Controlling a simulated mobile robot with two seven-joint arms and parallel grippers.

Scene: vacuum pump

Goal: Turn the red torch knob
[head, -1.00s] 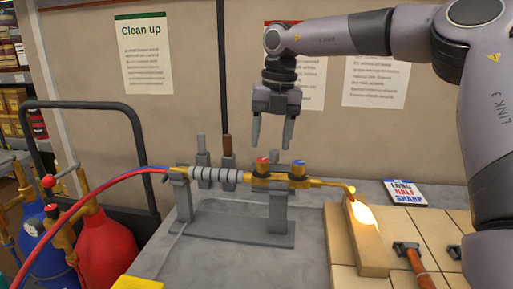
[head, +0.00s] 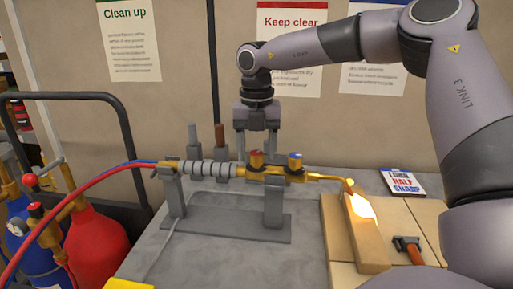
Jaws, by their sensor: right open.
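The torch (head: 204,170) lies level on a grey stand (head: 240,231) on the workbench. The red torch knob (head: 256,157) sits on top of its brass body, left of the blue knob (head: 294,156). My right gripper (head: 257,152) points straight down with its fingers apart. Its fingertips are at the height of the red knob, one to each side of it in the picture, and their lower ends are partly hidden behind the torch. I cannot tell whether they touch the knob. My left gripper is out of the picture.
A flame glows at the torch tip (head: 349,183) over firebricks (head: 345,239). Red and blue hoses run left to the gas cylinders (head: 97,243).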

